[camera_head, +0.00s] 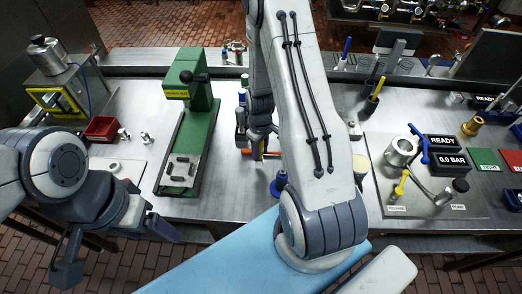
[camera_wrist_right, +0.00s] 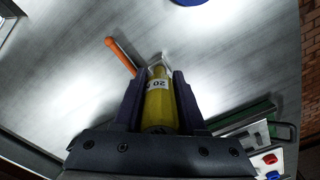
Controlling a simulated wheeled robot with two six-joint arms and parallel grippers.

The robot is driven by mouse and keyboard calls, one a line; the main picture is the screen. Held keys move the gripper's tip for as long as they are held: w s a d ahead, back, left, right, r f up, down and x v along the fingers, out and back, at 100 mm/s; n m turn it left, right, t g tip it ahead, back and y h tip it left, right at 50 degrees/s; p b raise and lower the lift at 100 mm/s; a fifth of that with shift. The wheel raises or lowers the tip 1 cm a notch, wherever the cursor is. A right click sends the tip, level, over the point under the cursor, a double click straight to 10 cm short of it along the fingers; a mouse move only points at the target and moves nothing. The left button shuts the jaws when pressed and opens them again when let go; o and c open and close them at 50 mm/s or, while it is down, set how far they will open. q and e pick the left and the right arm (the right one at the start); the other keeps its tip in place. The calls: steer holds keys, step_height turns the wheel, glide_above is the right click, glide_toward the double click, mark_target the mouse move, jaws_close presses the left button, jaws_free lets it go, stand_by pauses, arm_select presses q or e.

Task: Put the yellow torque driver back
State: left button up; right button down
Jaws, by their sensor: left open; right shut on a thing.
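The yellow torque driver (camera_wrist_right: 158,104), marked "20", is between the fingers of my right gripper (camera_wrist_right: 158,90) in the right wrist view. The gripper is shut on it, and its tip points away over the grey bench. In the head view my right gripper (camera_head: 258,142) is low over the middle of the bench, partly behind my own arm. The driver cannot be made out clearly there. My left gripper (camera_head: 115,248) is open and empty at the lower left, in front of the bench edge.
An orange-handled tool (camera_wrist_right: 121,56) lies close to the driver's tip. A blue-topped item (camera_head: 279,183) stands nearby. A green press (camera_head: 195,120) is to the left.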

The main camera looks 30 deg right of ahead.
steer(key=shift+f, duration=0.5)
steer(key=c, duration=0.6)
jaws_free()
steer(key=shift+s, duration=0.1)
steer(key=shift+c, duration=0.2)
steer(key=shift+o, duration=0.9)
arm_select(q)
steer(key=shift+w+f, duration=0.1)
steer(key=shift+f, duration=0.15)
arm_select(e)
steer(key=shift+r, duration=0.1)
